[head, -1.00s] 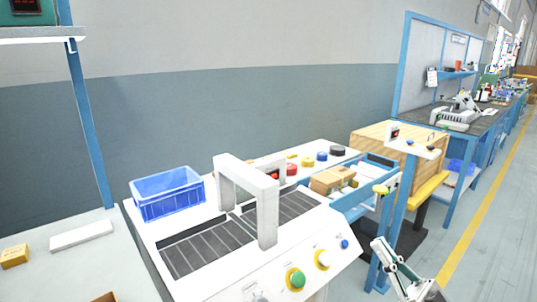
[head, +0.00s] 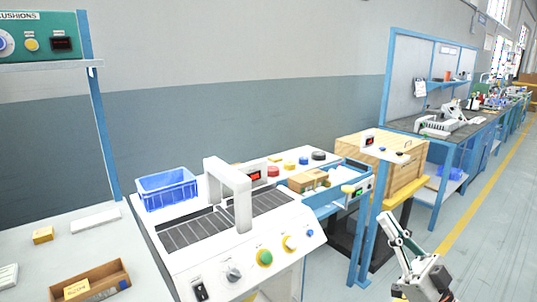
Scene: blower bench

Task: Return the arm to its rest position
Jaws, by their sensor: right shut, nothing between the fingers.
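My right gripper (head: 391,233) shows at the lower right of the head view, raised over the floor in front of the blue-framed stand. Its fingers point up and to the left; it is shut and holds nothing. It is apart from the bench and from every object around it. My left gripper is not in view.
A white machine (head: 240,262) with an arch, knobs and buttons stands at the centre. A blue crate (head: 168,190) sits at its back left. A wooden tray (head: 90,283) lies lower left. A wooden crate (head: 400,178) stands behind the blue post (head: 369,225). Floor at right is clear.

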